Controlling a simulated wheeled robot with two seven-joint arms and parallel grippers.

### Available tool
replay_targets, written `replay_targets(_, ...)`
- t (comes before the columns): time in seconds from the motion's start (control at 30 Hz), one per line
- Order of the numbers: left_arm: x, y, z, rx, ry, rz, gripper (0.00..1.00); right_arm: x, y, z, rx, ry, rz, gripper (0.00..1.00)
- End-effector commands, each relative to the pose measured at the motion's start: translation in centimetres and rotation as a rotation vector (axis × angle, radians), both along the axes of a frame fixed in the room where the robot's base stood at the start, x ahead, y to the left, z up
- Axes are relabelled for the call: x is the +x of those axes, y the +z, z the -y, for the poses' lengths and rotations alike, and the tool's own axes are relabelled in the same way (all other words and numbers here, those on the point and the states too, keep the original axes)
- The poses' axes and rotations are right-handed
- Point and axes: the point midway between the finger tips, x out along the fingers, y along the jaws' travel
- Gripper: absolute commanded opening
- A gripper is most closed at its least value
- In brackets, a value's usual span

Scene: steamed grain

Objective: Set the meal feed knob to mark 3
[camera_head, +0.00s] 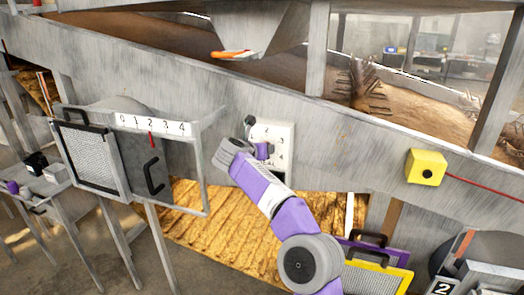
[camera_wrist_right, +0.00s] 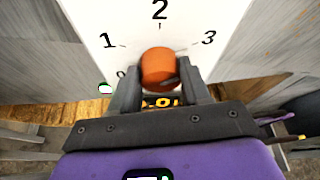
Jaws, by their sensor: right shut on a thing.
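The meal feed knob (camera_wrist_right: 158,66) is a round orange knob in the right wrist view. It sits on a white dial plate (camera_wrist_right: 100,15) with marks 1, 2 and 3 around it and a partly hidden 0 lower left. My right gripper (camera_wrist_right: 163,82) is shut on the knob, with a dark finger on each side. I cannot tell which mark the knob points to. In the head view the white plate (camera_head: 285,130) is on the grey beam, and my right gripper (camera_head: 256,138) is against it, hiding the knob. My left gripper is not in view.
A slide with a 0 to 4 scale (camera_head: 152,125) and a red pointer stands left of the plate. A yellow box with a black button (camera_head: 427,167) is on the beam to the right.

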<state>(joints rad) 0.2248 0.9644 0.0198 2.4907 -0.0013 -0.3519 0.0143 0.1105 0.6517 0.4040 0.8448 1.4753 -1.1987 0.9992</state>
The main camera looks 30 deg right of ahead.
Motion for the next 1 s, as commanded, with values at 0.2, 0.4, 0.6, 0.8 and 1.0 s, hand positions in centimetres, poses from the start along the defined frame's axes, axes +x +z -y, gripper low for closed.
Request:
replay_targets(0.2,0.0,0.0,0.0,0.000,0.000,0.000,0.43,0.0,-0.1,0.0,0.001,0.000,-0.002,0.68)
replay_targets(0.4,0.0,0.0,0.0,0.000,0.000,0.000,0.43,0.0,0.0,0.0,0.000,0.000,-0.001,0.71)
replay_targets(0.6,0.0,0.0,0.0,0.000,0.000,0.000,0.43,-0.4,0.3,-0.5,0.000,0.001,0.001,0.71)
replay_targets(0.8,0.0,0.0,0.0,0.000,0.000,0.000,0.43,-2.1,1.6,-3.0,-0.001,0.004,0.000,0.71)
replay_targets(1.0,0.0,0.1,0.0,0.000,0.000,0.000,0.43,-3.6,2.6,-5.1,0.000,0.003,-0.001,0.71)
